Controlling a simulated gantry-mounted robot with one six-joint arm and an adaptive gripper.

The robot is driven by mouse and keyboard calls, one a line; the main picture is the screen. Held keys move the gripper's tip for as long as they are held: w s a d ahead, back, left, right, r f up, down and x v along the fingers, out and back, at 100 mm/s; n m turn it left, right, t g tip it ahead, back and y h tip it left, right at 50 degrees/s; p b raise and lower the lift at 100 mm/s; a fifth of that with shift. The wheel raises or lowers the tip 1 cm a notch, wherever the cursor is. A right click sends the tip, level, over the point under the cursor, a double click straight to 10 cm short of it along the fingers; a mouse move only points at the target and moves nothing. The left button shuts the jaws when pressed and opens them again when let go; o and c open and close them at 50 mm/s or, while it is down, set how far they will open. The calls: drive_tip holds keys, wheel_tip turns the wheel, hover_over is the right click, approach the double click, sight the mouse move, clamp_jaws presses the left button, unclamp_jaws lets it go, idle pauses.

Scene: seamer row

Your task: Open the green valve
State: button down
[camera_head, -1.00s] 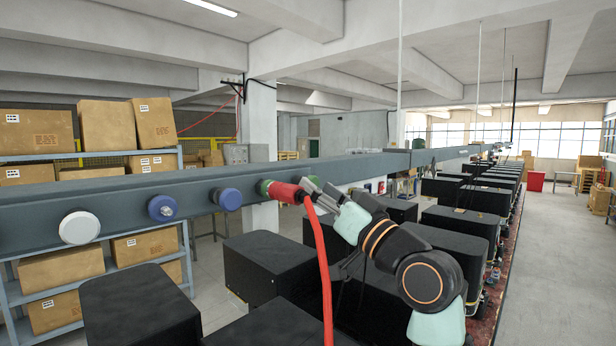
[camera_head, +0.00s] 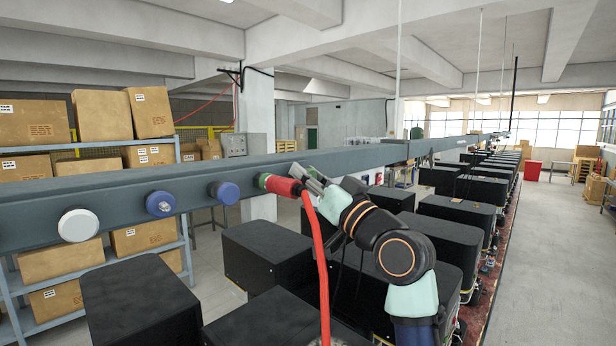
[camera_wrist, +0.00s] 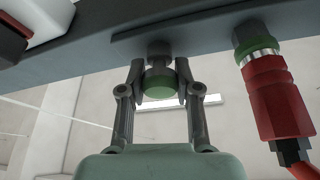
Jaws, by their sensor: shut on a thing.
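The green valve (camera_wrist: 160,87) is a short green round knob on a grey stem under the blue-grey rail, seen in the wrist view. My gripper (camera_wrist: 160,95) has one finger on each side of the knob and is shut on it. In the head view my gripper (camera_head: 308,178) is at the rail just right of the red coupling (camera_head: 284,187), and the valve itself is hidden there. The red coupling with a green collar also shows right of my gripper in the wrist view (camera_wrist: 269,95).
A red hose (camera_head: 319,260) hangs from the coupling, close beside my gripper. A blue knob (camera_head: 224,193), another blue knob (camera_head: 160,204) and a white knob (camera_head: 78,225) line the rail (camera_head: 120,193) to the left. Black boxes (camera_head: 270,255) stand below.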

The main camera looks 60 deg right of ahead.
drive_tip(key=shift+s+a+b, duration=0.25)
drive_tip(key=shift+s+b, duration=0.1)
drive_tip(key=shift+s, duration=0.35)
drive_tip(key=c, duration=0.8)
unclamp_jaws()
drive_tip(key=v, duration=1.2)
